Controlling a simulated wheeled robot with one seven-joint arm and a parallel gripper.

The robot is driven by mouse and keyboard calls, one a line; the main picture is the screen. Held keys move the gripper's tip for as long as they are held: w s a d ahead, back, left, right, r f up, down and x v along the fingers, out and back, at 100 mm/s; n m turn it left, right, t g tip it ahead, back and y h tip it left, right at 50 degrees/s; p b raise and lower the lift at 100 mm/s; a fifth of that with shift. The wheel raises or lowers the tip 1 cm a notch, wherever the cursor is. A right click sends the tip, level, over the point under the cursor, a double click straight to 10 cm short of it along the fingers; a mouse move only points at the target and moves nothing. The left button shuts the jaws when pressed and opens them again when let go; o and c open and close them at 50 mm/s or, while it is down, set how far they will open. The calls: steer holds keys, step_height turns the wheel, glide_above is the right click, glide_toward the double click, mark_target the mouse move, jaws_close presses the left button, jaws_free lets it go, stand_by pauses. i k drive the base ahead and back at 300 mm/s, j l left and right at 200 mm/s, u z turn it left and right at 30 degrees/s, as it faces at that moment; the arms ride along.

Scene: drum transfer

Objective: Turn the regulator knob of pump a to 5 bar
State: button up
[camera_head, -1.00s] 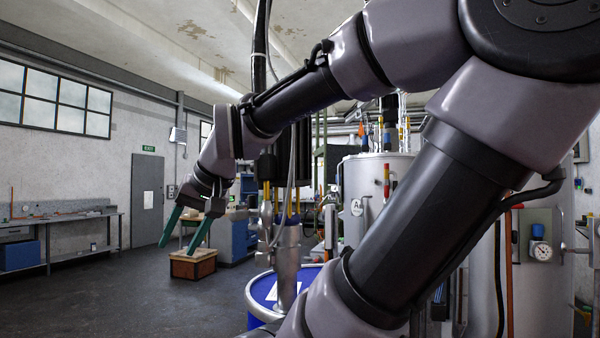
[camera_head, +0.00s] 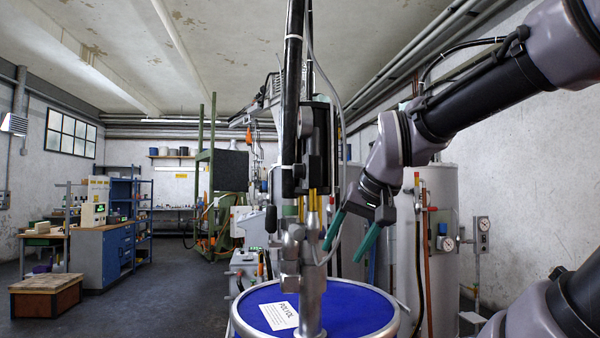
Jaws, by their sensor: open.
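My gripper (camera_head: 349,240) hangs right of the middle, its two teal fingers spread and pointing down to the left. Nothing shows between them. In the picture it is just right of the metal pump tube (camera_head: 312,272) that stands in the blue drum. A blue regulator knob (camera_head: 442,229) sits above a round white gauge (camera_head: 447,244), to the right of my gripper and apart from it. The gauge reading is too small to tell. I cannot read which pump this knob belongs to.
The blue drum (camera_head: 365,305) with a pale rim stands at front centre. Grey tanks (camera_head: 440,185) with upright pipes stand behind the gripper. Another gauge (camera_head: 484,223) is on the right wall. A wooden crate (camera_head: 45,297) lies at left. The floor at left centre is open.

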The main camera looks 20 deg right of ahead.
mark_target(299, 170)
steer(key=j+z, duration=0.15)
steer(key=j, duration=0.6)
steer(key=k+j+z, duration=0.15)
steer(key=j, duration=0.55)
